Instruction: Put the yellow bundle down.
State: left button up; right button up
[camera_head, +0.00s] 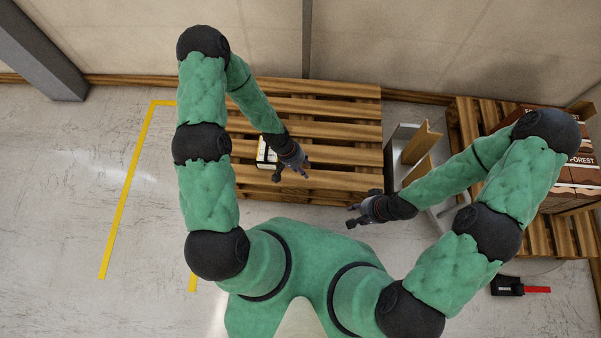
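A small bundle (265,153), pale with yellow and dark parts, shows at the wooden pallet (340,132) in the middle. It seems to rest on the slats. My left gripper (291,176) is just right of the bundle, and its wrist may hide part of it. Its two fingertips are apart, with nothing seen between them. My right gripper (350,215) is at the pallet's front right, over the floor. Its fingers are apart and empty.
A grey stand with brown angled pieces (421,143) is right of the pallet. Brown printed boxes (579,160) sit on a second pallet (466,117) at far right. A black and red tool (508,286) lies on the floor. Yellow tape (127,190) marks the clear floor at left.

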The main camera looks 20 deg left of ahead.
pick_arm(q)
jog(key=s+d+r, duration=0.2)
jog(key=s, duration=0.3)
jog(key=s+d+r, duration=0.1)
jog(key=s+r, duration=0.1)
jog(key=s, duration=0.4)
jog(key=shift+d, duration=0.35)
notch_tip(320, 180, up, 3)
jog(key=p, duration=0.3)
jog(key=shift+f, duration=0.1)
